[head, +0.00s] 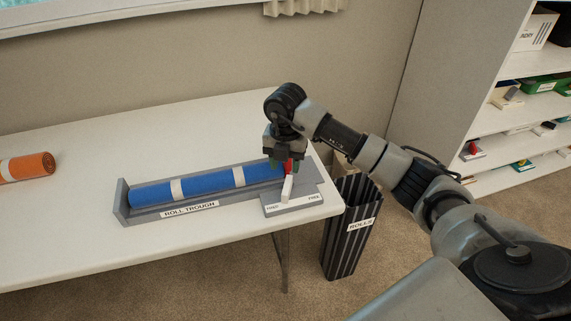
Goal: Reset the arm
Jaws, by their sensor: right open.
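My right arm reaches in from the right over the white table. My right gripper (286,162) points down at the right end of the roll trough, its jaws open. It is above a small grey base with a white upright piece (287,188) and a red part (289,168) at its top. I cannot tell whether the fingers touch the red part. A blue roll (205,185) with white bands lies in the grey roll trough (122,208), just left of the gripper. My left gripper is not in view.
The white table (80,240) has free room in front and at left. An orange roll (28,167) lies at its left edge. A striped bin labelled ROLLS (345,240) stands on the floor beside the table's right end. Shelves (500,125) with boxes stand at right.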

